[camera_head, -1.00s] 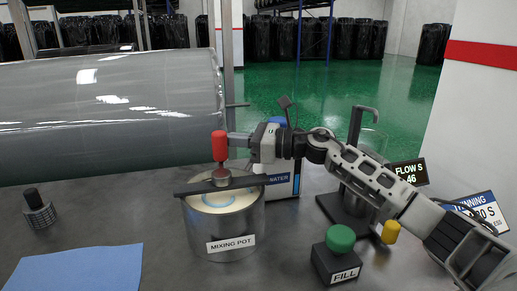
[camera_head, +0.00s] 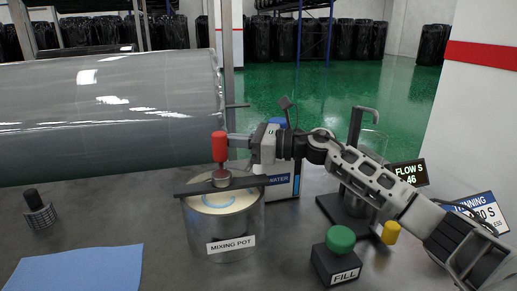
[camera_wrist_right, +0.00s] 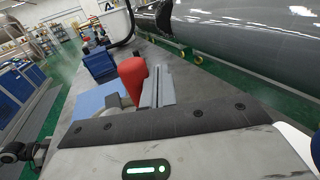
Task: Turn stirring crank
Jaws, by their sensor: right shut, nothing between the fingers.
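The mixing pot (camera_head: 190,232) is a metal cylinder with a "MIXING POT" label and pale cream contents. A dark bar (camera_head: 250,182) lies across its rim, with a metal hub (camera_head: 221,178) on it. The crank's red handle (camera_head: 219,147) stands upright above the hub. My right gripper (camera_head: 232,141) reaches in from the right, its tips right beside or touching the handle. In the right wrist view the red handle (camera_wrist_right: 132,78) is beside the shut fingers (camera_wrist_right: 158,86), not between them. My left gripper is out of view.
A large grey wrapped roll (camera_head: 110,115) lies behind. A green FILL button (camera_head: 340,239) stands front right, with a dispenser stand (camera_head: 345,215) and flow display (camera_head: 409,173) behind it. A WATER container (camera_head: 283,186) is behind the pot. A blue cloth (camera_head: 80,268) lies front left.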

